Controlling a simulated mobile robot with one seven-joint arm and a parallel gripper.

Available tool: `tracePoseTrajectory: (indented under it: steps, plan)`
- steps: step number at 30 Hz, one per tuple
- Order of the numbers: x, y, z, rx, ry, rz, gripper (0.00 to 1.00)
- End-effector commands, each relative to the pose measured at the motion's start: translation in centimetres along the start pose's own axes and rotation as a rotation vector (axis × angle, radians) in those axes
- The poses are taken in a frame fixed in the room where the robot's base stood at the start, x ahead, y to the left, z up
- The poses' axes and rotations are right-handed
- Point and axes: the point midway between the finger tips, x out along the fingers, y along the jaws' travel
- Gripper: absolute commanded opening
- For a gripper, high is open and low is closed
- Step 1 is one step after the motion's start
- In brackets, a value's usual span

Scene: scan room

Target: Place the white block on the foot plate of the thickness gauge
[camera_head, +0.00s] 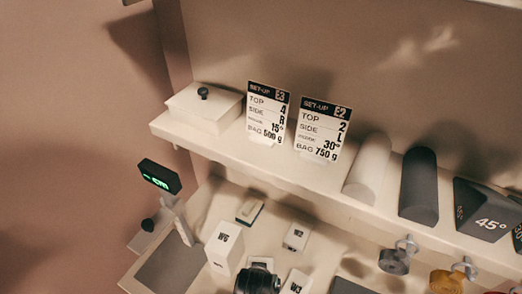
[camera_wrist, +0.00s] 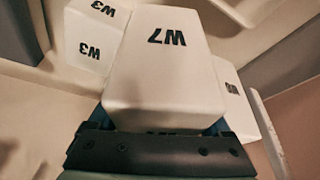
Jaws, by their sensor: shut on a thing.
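My gripper (camera_wrist: 163,130) is shut on a white block marked W7 (camera_wrist: 165,65), which fills the middle of the wrist view. In the head view the dark end of my arm (camera_head: 257,281) is at the bottom edge, with a white block top (camera_head: 261,262) just behind it. A device with a green lit display (camera_head: 160,176), which looks like the thickness gauge, stands at the left on a pale slanted post (camera_head: 178,220). I cannot clearly make out its foot plate. My gripper is to the right of and in front of this device.
Other white blocks stand close by: a tall one (camera_head: 224,247), W2 (camera_head: 296,237) and W3 (camera_head: 295,282). A grey mat (camera_head: 170,266) lies bare at the front left. The shelf above holds set-up cards (camera_head: 268,112), a white box (camera_head: 205,107) and cylinders (camera_head: 419,187).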

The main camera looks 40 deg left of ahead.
Motion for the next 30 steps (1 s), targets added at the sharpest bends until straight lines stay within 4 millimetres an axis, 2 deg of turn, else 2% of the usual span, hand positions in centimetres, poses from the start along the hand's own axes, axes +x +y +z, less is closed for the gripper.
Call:
tracePoseTrajectory:
  steps: [10,23,24,27,30]
  plan:
    - [3.5,0.0,1.2,0.0,0.007,0.0,0.0]
    - [4.2,0.1,1.5,0.0,0.007,0.001,0.0]
    - [4.3,0.0,1.7,0.0,0.002,0.0,0.84]
    - [4.2,0.0,1.7,0.0,0.002,0.0,1.0]
    - [4.2,0.0,1.7,0.0,0.002,0.0,1.0]
